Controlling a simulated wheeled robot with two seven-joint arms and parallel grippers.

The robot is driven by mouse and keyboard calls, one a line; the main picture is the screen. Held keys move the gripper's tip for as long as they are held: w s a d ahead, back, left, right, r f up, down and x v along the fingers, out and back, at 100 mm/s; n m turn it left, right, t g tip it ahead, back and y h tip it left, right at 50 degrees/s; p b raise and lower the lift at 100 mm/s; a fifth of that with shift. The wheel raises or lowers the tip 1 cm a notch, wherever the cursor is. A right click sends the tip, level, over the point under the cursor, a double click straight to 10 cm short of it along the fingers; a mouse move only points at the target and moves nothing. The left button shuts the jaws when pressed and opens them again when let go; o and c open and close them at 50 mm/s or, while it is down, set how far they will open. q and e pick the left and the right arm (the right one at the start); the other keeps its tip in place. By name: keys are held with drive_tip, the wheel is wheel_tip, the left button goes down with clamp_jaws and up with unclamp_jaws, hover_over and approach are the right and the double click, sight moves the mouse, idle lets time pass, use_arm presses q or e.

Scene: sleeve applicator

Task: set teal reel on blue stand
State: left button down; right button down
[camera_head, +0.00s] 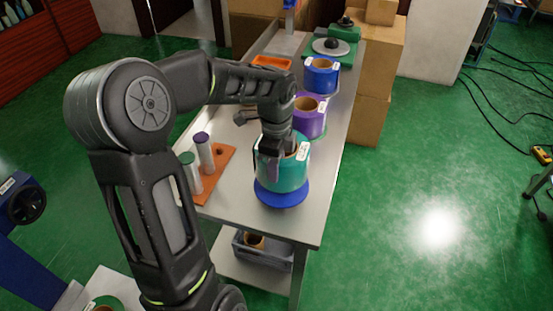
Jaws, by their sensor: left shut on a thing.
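The teal reel (287,176) is a wide roll with a brown core and a white label, near the front end of the metal table. It is directly over the blue stand (281,198), whose round blue base shows below it. From this angle I cannot tell whether the reel rests fully on the base. My left gripper (271,158) is shut on the reel's left wall, reaching down from above; its fingertips are partly hidden. My right gripper is not in view.
A purple reel (309,120) and a blue reel (321,77) stand farther back on the table (320,190). An orange board (222,165) with capped posts is left of the teal reel. Cardboard boxes (375,65) line the right side. A grey bin (262,257) is on the lower shelf.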

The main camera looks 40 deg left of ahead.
use_arm(q)
drive_tip(key=shift+w+f, duration=0.1)
drive_tip(key=shift+f, duration=0.35)
drive_tip(key=shift+f, duration=1.9)
drive_tip(key=shift+f, duration=0.15)
drive_tip(key=c, duration=1.2)
unclamp_jaws()
drive_tip(key=shift+o, duration=0.2)
wheel_tip(320, 180, up, 12)
drive_tip(key=shift+r, duration=0.1)
